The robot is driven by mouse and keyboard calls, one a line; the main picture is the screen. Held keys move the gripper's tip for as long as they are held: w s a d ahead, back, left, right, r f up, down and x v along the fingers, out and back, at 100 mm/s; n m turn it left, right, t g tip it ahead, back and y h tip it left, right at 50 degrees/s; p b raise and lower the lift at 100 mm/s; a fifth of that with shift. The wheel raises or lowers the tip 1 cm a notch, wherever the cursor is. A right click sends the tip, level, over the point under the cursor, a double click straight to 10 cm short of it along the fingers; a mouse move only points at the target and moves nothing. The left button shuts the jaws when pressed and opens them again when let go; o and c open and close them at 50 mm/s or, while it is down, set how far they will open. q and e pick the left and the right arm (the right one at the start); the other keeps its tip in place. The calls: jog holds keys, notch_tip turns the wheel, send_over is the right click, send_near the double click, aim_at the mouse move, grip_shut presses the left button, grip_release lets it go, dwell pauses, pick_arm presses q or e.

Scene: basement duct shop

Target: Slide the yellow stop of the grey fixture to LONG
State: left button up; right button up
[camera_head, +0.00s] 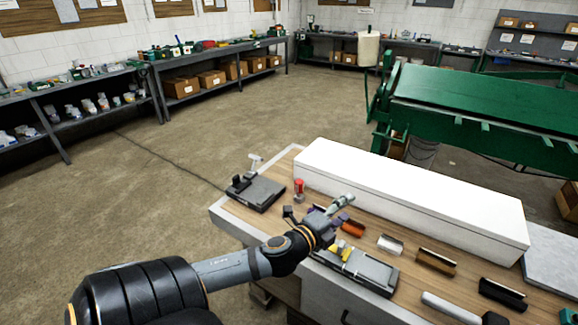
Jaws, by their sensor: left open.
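A grey fixture (372,272) lies on the workbench right of my left wrist. Its yellow stop (346,254) shows near the fixture's left end, close beside my wrist. My arm and wrist cover part of the fixture's left side. No LONG marking can be read at this size. My left gripper (325,214) is open, above the bench behind the fixture, with its fingers pointing away from the yellow stop. No contact between gripper and stop is visible. My right gripper is not in view.
A second dark grey fixture (262,193) sits at the bench's left corner, near a red-topped item (299,186). A long white box (410,195) runs along the back. Orange, white, brown and black pieces lie right of the gripper. A grey cylinder (455,308) lies at the front.

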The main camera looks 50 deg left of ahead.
pick_arm(q)
jog(key=s+a+f+n+g+y, duration=0.2)
jog(key=s+f+n+g, duration=0.2)
jog(key=f+n, duration=0.3)
jog(key=s+a+f+n+g+y, duration=0.2)
jog(key=s+f+n+g, duration=0.15)
jog(key=f, duration=0.55)
jog(key=s+d+f+n+g+h, duration=0.1)
jog(key=s+f, duration=0.3)
jog(key=f, duration=0.4)
jog(key=s+d+f+n+g+h+b, duration=0.1)
jog(key=s+d+f+n+g, duration=0.1)
jog(key=f, duration=0.7)
jog(key=s+d+f+n+g+b, duration=0.1)
jog(key=s+d+f+n+g, duration=0.1)
jog(key=s+f, duration=0.3)
notch_tip(320, 180, down, 4)
jog(key=shift+s+f+n+g+h, duration=0.1)
jog(key=shift+s+n+g+h, duration=0.3)
jog(key=shift+n+g, duration=0.4)
jog(key=s+f+g, duration=0.1)
jog(key=s+f, duration=1.9)
jog(key=s, duration=0.1)
jog(key=shift+a+f+n+g, duration=0.15)
jog(key=shift+f+n+g, duration=0.15)
jog(key=shift+n+g, duration=0.05)
jog(key=shift+s, duration=0.1)
